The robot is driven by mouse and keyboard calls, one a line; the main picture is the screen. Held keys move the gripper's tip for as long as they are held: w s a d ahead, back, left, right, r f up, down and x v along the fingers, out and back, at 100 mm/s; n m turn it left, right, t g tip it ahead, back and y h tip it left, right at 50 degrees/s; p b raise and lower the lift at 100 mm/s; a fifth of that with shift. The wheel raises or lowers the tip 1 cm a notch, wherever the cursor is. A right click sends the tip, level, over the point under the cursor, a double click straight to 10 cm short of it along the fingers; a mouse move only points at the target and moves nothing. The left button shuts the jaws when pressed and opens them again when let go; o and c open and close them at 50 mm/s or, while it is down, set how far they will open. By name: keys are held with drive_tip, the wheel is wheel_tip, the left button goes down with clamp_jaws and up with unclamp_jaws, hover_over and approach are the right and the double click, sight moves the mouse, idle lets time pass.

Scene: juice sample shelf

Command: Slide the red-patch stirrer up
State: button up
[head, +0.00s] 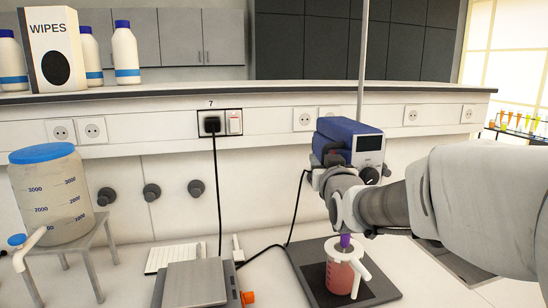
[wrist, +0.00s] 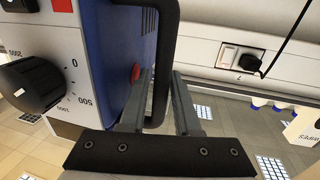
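The stirrer (head: 350,140) is a blue and white motor unit with a dark display and a black knob, upright on a thin vertical rod (head: 362,60). In the wrist view its blue side (wrist: 108,50) carries a red patch (wrist: 135,73), and a black handle (wrist: 166,50) stands out from it. My gripper (wrist: 163,88) has its fingers on either side of this handle; whether they press on it I cannot tell. In the head view my wrist hides the stirrer's lower part. A purple piece (head: 345,240) below it reaches the beaker (head: 340,276) of pinkish-red liquid.
The beaker stands on a dark base plate (head: 307,262). Left of it are a balance (head: 195,283) and a cable to the wall socket (head: 211,124). A blue-lidded tank (head: 52,200) stands far left. A raised shelf (head: 270,94) runs behind the rod.

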drive_tip(key=shift+w, duration=0.4)
clamp_jaws()
idle(1.3)
